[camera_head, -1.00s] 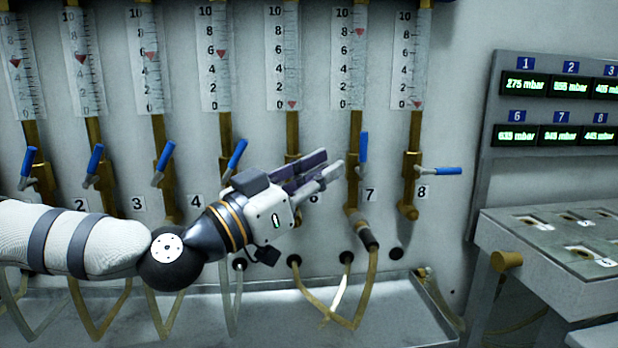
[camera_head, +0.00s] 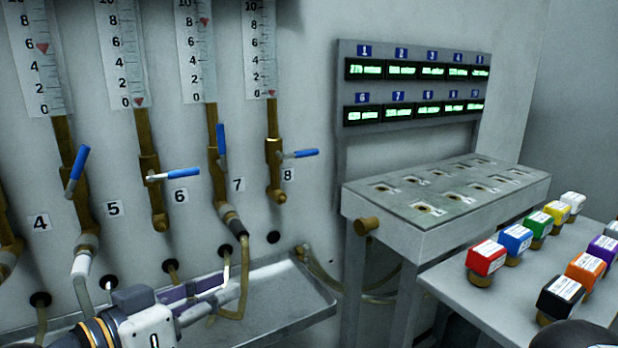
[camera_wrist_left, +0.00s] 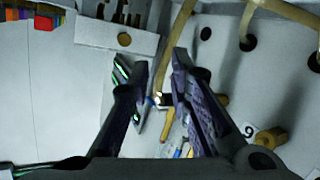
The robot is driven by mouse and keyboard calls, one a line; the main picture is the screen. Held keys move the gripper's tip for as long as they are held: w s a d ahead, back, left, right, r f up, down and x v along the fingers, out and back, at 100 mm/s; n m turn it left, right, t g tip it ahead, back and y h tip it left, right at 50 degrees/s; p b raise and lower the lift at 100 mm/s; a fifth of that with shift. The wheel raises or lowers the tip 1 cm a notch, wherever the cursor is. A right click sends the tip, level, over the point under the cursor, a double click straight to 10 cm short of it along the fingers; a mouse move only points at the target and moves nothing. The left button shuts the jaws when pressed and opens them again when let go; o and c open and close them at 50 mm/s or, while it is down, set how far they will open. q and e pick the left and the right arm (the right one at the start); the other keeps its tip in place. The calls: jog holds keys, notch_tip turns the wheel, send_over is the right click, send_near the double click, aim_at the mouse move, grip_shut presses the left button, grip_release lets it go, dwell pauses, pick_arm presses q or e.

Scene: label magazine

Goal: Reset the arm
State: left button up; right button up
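My left gripper (camera_head: 226,284) is at the bottom left of the head view, low in front of the wall and over the metal trough (camera_head: 285,300). It is empty. In the left wrist view its two dark fingers (camera_wrist_left: 160,60) stand apart with a gap between them. The blue valve handle by label 6 (camera_head: 173,174) points sideways, above and clear of the gripper. The handle by label 8 (camera_head: 300,154) also points sideways. The handle by label 7 (camera_head: 221,139) stands upright, and the one by label 5 (camera_head: 77,170) is tilted.
Hoses (camera_head: 243,285) hang near my left fingers. To the right are a bench with sockets (camera_head: 400,228), a panel of green displays (camera_head: 405,90) and a table (camera_head: 500,308) with several coloured labelled blocks, including a red one (camera_head: 486,257). Open air lies before the bench.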

pick_arm(q)
jog(key=s+d+f+n+g+y+p, duration=0.1)
jog(key=s+f+g, duration=0.3)
jog(key=s+f, duration=0.5)
jog(key=s+d+f+n+g+y, duration=0.1)
jog(key=s+d+f+g, duration=0.1)
jog(key=s+f+g, duration=0.65)
jog(key=s+a+f+g+y, duration=0.1)
jog(key=s+a+f+y, duration=0.2)
jog(key=s+f, duration=0.3)
jog(key=s+a+f+n+g+y+p, duration=0.1)
jog(key=s+a+f, duration=0.4)
jog(key=s, duration=1)
jog(key=shift+a+f+n+g+y+p, duration=0.35)
jog(key=shift+a+g+y, duration=0.4)
jog(key=shift+y, duration=0.25)
pick_arm(e)
jog(key=shift+t, duration=0.7)
jog(key=w+r, duration=0.3)
jog(key=shift+w+r, duration=0.25)
jog(key=shift+w, duration=0.05)
